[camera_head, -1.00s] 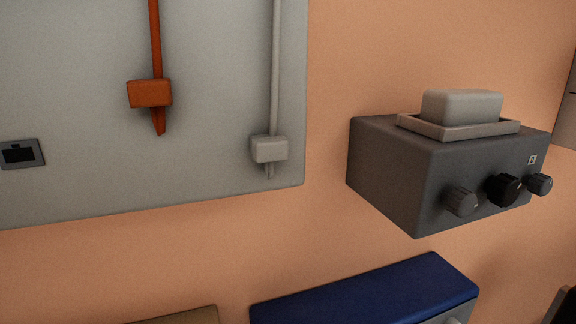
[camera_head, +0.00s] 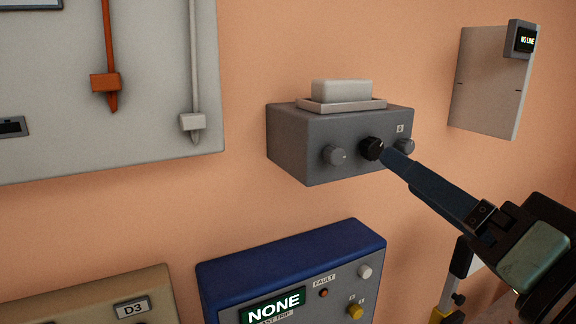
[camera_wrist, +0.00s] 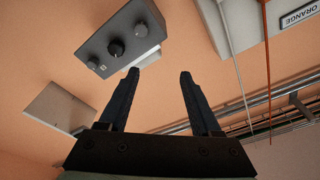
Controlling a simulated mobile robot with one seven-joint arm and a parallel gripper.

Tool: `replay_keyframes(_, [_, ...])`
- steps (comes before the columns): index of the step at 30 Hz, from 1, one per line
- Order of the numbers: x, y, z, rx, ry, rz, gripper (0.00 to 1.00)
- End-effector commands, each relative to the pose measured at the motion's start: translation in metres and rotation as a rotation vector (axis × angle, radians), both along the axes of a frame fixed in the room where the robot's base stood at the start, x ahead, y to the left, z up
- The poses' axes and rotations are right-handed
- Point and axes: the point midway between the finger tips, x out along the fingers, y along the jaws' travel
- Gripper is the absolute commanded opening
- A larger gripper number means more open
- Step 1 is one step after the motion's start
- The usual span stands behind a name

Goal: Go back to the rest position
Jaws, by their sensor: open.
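My gripper (camera_head: 388,154) reaches in from the lower right in the head view. Its fingertips overlap the picture near the black middle knob (camera_head: 371,148) of a grey wall box (camera_head: 290,140); contact cannot be told there. In the wrist view my gripper (camera_wrist: 160,75) has its two fingers spread apart with nothing between them. The grey box (camera_wrist: 100,45) lies up and left of the fingers there, with its knobs clear of the gap. No marker of a rest position shows.
A pale tray (camera_head: 340,104) with a light block (camera_head: 342,91) sits on the box. A blue-topped unit (camera_head: 290,255) reading "NONE" is below. A pale panel (camera_head: 488,85) with a "NO LINE" display is right. A grey board (camera_head: 60,110) with orange and white rods is left.

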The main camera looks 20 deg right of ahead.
Motion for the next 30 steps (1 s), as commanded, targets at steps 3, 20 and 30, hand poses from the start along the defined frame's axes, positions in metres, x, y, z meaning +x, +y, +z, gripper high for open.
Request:
replay_keyframes(3, [0.039,0.044,0.016,-0.136,-0.092,-0.038,0.65])
replay_keyframes(20, [0.018,0.239,0.113,-0.637,-0.634,-0.305,0.65])
replay_keyframes(30, [0.018,0.240,0.114,-0.641,-0.637,-0.310,0.65])
